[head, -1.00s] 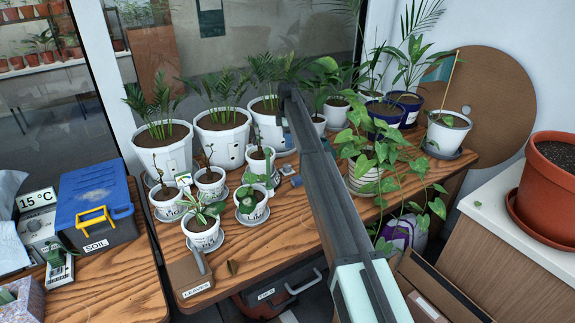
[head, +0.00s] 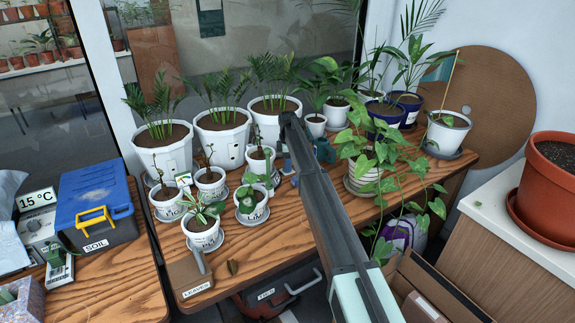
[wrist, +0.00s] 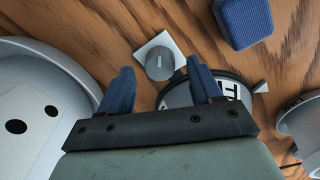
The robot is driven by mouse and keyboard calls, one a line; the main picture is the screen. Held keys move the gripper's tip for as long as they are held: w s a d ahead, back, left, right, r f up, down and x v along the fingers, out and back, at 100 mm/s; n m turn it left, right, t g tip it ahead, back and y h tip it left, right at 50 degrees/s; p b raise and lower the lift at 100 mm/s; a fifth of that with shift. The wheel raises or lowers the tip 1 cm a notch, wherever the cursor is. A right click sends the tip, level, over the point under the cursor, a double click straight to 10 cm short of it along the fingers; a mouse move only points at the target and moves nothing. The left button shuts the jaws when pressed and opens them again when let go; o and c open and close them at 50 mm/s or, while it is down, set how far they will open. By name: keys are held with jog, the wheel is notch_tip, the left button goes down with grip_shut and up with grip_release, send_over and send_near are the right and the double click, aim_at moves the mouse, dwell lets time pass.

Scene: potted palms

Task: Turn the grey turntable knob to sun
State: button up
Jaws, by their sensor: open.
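The grey turntable knob (wrist: 160,66) sits on a small white square plate (wrist: 154,45) on the wooden table in the wrist view. A light mark shows on its top. My gripper (wrist: 160,70) is open, with one blue finger on either side of the knob in the picture. The fingers look apart from it; how high they are above it I cannot tell. In the head view my arm reaches over the table among the pots, and the knob cannot be made out there. No sun mark can be made out.
A large white pot (wrist: 30,115) stands close on the left in the wrist view. A blue block (wrist: 242,20) lies above right. Potted palms (head: 221,132) line the back.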

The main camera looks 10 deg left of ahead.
jog(key=shift+f, duration=0.85)
jog(key=shift+c, duration=0.5)
jog(key=c, duration=0.9)
jog(key=shift+c, duration=0.2)
